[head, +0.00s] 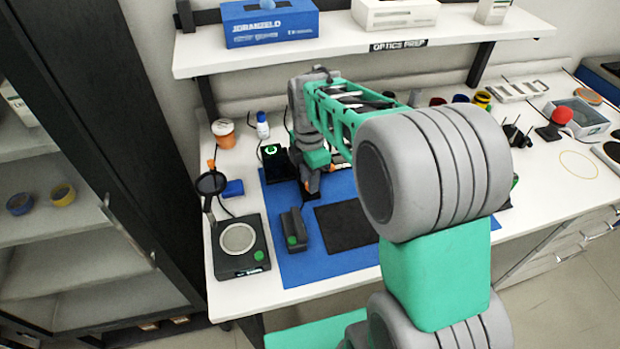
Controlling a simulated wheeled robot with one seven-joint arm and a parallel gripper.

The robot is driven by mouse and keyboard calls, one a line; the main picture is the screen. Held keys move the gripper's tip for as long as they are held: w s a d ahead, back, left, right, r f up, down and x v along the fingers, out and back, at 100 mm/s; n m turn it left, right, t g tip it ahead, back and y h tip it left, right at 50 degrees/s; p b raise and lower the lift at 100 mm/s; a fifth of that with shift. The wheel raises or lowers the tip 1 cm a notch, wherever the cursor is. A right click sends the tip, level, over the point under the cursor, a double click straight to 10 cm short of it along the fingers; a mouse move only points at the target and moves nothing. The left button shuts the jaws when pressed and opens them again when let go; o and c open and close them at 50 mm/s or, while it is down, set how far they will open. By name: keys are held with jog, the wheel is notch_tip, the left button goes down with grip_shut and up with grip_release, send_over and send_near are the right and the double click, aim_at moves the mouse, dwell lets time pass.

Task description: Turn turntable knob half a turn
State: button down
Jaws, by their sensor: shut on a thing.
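A black device (279,164) with a lit green ring sign (270,151) stands at the back left of the blue mat; it appears to be the turntable unit. My gripper (308,188) points down at its right side, with orange and dark fingers close together. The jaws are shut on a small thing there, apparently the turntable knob. The fingers and arm hide the knob, so its angle cannot be seen.
A dark box with a round pale plate (238,238) and a magnifier (210,183) stand at the left. A dark grey block (294,229) lies on the blue mat (305,268). A shelf (340,48) overhangs the back.

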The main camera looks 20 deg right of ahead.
jog(key=shift+r+n, duration=0.1)
jog(key=shift+n, duration=0.2)
jog(key=c, duration=1.2)
grip_release()
notch_tip(320, 180, up, 7)
jog(key=shift+r+b, duration=0.1)
jog(key=shift+b, duration=0.35)
jog(key=shift+r, duration=0.25)
